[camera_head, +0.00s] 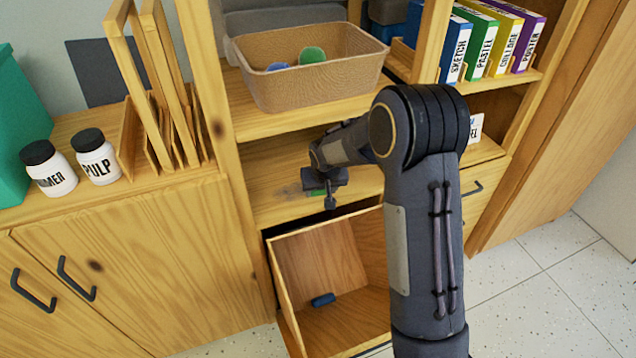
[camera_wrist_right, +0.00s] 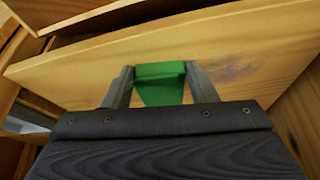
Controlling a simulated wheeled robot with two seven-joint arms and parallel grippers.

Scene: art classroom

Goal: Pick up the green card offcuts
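The green card offcuts (camera_wrist_right: 160,83) show as one green piece between the two fingers of my right gripper (camera_wrist_right: 160,75) in the right wrist view. The piece fills the gap and appears to touch both fingers near their tips. In the head view my right gripper (camera_head: 325,188) is at the front of the middle shelf (camera_head: 270,165), with a bit of green (camera_head: 317,193) beside it. Whether the piece is clear of the shelf board I cannot tell. My left gripper is not in view.
Below the shelf is an open drawer (camera_head: 287,300) with a small blue item (camera_head: 323,299) inside. A woven basket (camera_head: 315,85) with a blue and a green item stands on the shelf above. Upright folders (camera_head: 490,40) are at the upper right; two jars (camera_head: 96,157) stand left.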

